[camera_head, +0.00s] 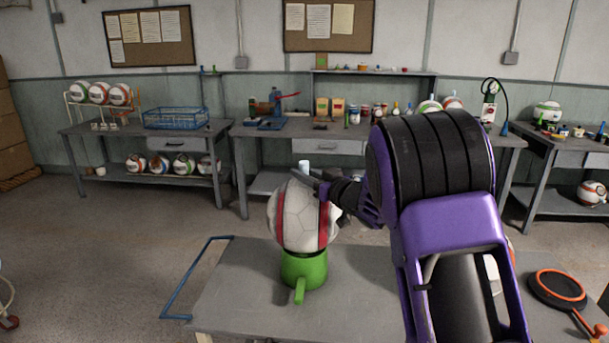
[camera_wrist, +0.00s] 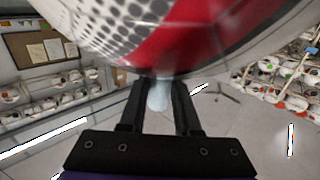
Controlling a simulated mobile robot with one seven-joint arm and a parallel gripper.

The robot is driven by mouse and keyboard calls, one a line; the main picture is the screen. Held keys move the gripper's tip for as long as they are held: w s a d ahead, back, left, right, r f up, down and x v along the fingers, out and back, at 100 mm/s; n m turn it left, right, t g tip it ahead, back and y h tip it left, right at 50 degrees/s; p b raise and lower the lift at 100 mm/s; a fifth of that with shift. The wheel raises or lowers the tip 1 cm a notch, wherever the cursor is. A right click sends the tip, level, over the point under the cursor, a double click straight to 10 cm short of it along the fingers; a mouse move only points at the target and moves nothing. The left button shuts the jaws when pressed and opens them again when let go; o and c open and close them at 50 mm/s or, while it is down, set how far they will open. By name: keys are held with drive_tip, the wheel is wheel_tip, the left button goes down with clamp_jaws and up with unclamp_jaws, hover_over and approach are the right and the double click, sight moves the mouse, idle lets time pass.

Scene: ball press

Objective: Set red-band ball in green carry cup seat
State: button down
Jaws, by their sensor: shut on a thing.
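The white ball with red bands (camera_head: 298,218) is upright over the green carry cup (camera_head: 304,270) on the near grey table. The ball's underside meets or nearly meets the cup rim; I cannot tell whether it rests in the seat. The cup's handle points toward the camera. My gripper (camera_head: 309,179) reaches in from the right at the ball's top, shut on a pale tab there. In the wrist view, my gripper's fingers (camera_wrist: 159,95) pinch this pale tab (camera_wrist: 159,94), and the ball's red band (camera_wrist: 205,42) fills the top. The cup is hidden in that view.
The near grey table (camera_head: 235,300) is clear left of the cup. A blue frame (camera_head: 190,278) edges its left side. A black and orange round tool (camera_head: 557,289) lies at the right. Workbenches with several balls stand behind. My arm covers the table's middle right.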

drive_tip(key=shift+f+b, duration=0.45)
drive_tip(key=c, duration=0.6)
unclamp_jaws()
drive_tip(key=shift+r, duration=0.2)
drive_tip(key=v, duration=1.2)
drive_tip(key=shift+r+p, duration=0.25)
drive_tip(key=shift+p, duration=0.05)
